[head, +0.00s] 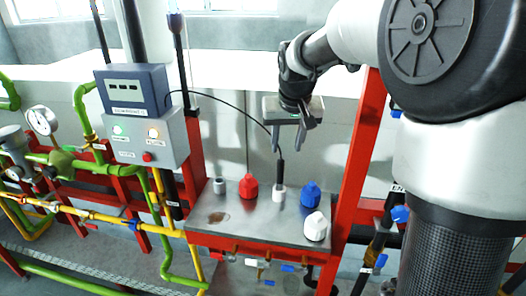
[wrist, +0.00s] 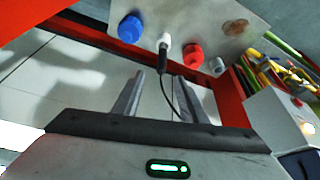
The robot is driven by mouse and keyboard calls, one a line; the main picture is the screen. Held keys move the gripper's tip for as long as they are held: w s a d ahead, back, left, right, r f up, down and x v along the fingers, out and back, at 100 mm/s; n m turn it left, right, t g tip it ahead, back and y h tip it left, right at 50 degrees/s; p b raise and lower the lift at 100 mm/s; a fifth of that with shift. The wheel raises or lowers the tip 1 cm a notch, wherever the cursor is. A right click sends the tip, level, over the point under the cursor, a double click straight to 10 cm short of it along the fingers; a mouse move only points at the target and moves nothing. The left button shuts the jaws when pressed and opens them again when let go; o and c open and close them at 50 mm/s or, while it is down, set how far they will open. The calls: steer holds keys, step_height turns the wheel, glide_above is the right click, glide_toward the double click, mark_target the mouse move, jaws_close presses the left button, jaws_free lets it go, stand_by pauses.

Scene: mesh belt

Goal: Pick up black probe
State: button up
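The black probe (head: 280,172) stands upright in a small white holder (head: 279,193) on the metal table, with a thin black cable running from its top to the blue-grey meter box (head: 134,90). In the wrist view the probe (wrist: 163,62) shows beyond the fingertips, roughly between the two finger lines. My gripper (head: 288,150) is above the table, over and close to the probe, pointing down. Its fingers (wrist: 160,76) are spread apart with nothing between them. In the head view I cannot tell the exact depth gap between fingers and probe.
On the metal table (head: 225,232) stand a red bottle (head: 248,187), a blue bottle (head: 310,195), a white bottle (head: 316,227) and a grey cup (head: 219,186). A red post (head: 357,150) rises on the right. The cable (head: 225,103) hangs left of my gripper.

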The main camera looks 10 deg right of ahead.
mark_target(283, 165)
steer(key=x, duration=1.2)
steer(key=shift+f+p, duration=0.1)
steer(key=shift+p, duration=0.25)
steer(key=shift+a+p+x, duration=0.15)
steer(key=shift+p+x, duration=0.05)
steer(key=shift+x, duration=1.2)
steer(key=shift+a+p+x, duration=0.15)
steer(key=shift+a+x, duration=0.05)
steer(key=shift+x, duration=1.15)
jaws_close()
